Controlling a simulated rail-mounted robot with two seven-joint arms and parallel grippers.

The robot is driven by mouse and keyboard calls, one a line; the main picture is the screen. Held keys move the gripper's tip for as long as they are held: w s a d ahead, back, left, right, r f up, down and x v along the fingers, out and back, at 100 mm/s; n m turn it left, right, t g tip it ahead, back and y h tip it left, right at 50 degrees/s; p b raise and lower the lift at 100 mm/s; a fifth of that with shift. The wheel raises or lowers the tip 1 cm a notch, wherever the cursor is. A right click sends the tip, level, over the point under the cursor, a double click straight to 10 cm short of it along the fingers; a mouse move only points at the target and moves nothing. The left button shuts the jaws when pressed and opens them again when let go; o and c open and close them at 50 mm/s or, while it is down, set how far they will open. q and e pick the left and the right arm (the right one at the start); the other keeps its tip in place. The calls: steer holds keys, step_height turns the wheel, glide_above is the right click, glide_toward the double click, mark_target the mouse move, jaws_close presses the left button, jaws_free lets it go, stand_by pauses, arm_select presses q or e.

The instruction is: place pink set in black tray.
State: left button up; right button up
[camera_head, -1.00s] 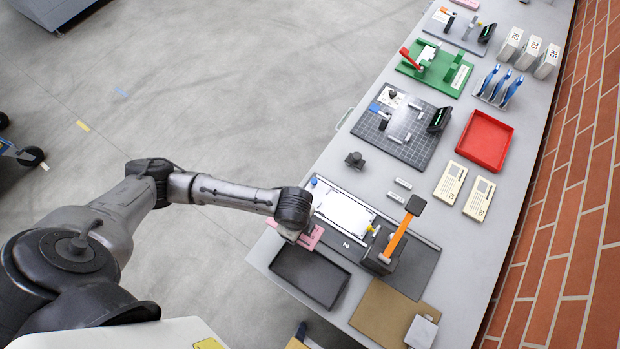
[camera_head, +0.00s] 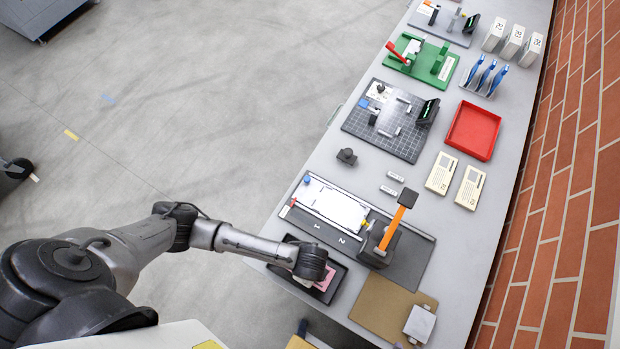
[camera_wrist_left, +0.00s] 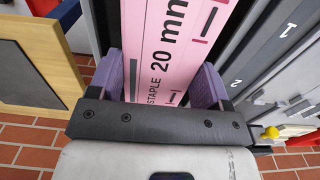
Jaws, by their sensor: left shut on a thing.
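The pink set (camera_wrist_left: 165,45) is a flat pink piece marked "STAPLE 20 mm". In the left wrist view it lies between the purple finger pads of my left gripper (camera_wrist_left: 158,82), which is shut on it. In the head view the pink set (camera_head: 325,284) shows beside the wrist, over the black tray (camera_head: 337,272) at the table's near left edge. My wrist hides part of the tray and of the set. I cannot tell whether the set touches the tray floor. My right gripper is not in view.
A brown board (camera_head: 385,305) lies to the right. A red tray (camera_head: 472,130) and green station (camera_head: 418,60) stand further back.

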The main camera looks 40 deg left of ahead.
arm_select(q)
steer(key=shift+f, duration=1.35)
steer(key=shift+f, duration=0.15)
steer(key=o, duration=1)
steer(key=shift+o, duration=0.2)
